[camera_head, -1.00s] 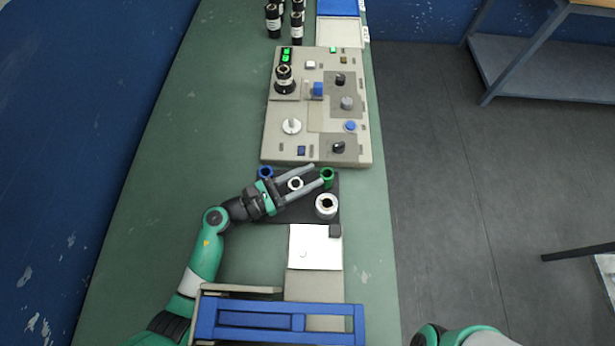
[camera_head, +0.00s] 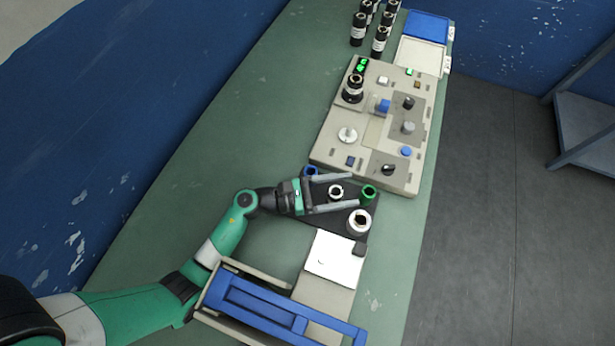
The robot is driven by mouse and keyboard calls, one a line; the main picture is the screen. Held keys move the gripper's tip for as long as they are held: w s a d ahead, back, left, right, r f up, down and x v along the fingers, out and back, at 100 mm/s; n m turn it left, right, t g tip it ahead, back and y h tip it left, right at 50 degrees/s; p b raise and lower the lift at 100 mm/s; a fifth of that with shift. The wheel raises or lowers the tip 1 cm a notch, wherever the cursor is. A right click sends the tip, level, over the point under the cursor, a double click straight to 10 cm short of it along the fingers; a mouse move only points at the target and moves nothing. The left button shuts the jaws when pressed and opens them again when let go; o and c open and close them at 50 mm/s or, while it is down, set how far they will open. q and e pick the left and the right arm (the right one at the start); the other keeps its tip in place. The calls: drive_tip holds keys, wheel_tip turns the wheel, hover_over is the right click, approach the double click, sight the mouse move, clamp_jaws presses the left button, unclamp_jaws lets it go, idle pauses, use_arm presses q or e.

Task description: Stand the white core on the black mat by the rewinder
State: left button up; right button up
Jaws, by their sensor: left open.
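The small white core (camera_head: 336,191) stands upright on the black mat (camera_head: 325,217), its dark hole facing up. My left gripper (camera_head: 353,190) is open, with one finger on each side of this core. Gaps show between the core and both fingers. A blue core (camera_head: 311,171) stands at the mat's far left edge and a green core (camera_head: 368,193) at its right, beyond the fingertips. A larger white roll (camera_head: 359,222) stands near the mat's right front. My right gripper is out of view.
A beige machine panel (camera_head: 330,152) with knobs and a dark spindle lies behind the mat. A white sheet (camera_head: 334,254) and a blue frame (camera_head: 270,300) lie in front. Dark bottles (camera_head: 358,30) stand at the back. The green table (camera_head: 215,150) is clear on the left.

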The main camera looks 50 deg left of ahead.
use_arm(q)
drive_tip(key=p+v, duration=0.1)
drive_tip(key=v, duration=0.8)
drive_tip(key=shift+s+a+r, duration=0.1)
drive_tip(key=shift+s+a, duration=0.3)
drive_tip(key=shift+s, duration=0.25)
